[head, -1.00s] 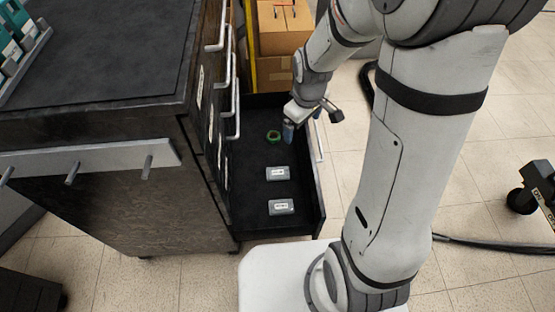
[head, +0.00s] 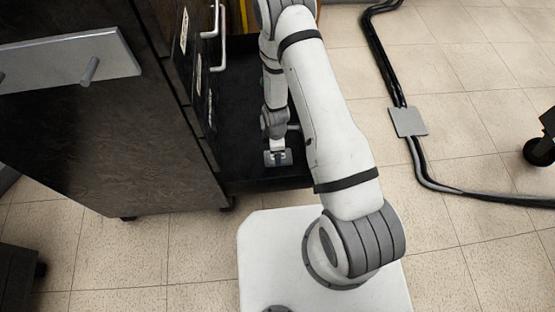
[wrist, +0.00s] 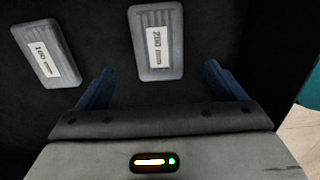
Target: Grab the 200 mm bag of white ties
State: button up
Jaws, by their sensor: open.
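A grey-white bag with a white label reading 200 mm (wrist: 173,67) lies flat in the dark drawer, at the upper middle of the wrist view. My gripper (wrist: 160,68) is open, with one blue finger on each side of the bag's near end in the picture. Nothing is held, and I cannot tell how far the fingertips are above the bag. A similar bag with a less clear label, perhaps 100 mm (wrist: 36,50), lies tilted to the left. In the head view my gripper (head: 278,160) is down over the drawer, and the bags cannot be made out there.
The open black drawer (head: 240,120) juts from the dark cabinet (head: 100,140), whose wall stands left of my arm. The drawer's rim runs close around my gripper. Black cables with a grey plate (head: 408,122) lie on the tiled floor to the right.

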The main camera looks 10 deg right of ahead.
aim_at(287, 157)
jog(key=f+b, duration=0.1)
jog(key=f, duration=0.1)
jog(key=f+b, duration=0.1)
jog(key=f, duration=0.1)
jog(key=f+b, duration=0.1)
jog(key=f, duration=0.1)
jog(key=shift+w+d+f, duration=0.1)
jog(key=shift+d+f, duration=0.1)
jog(key=shift+d, duration=0.2)
jog(key=shift+r, duration=0.1)
jog(key=c, duration=1.1)
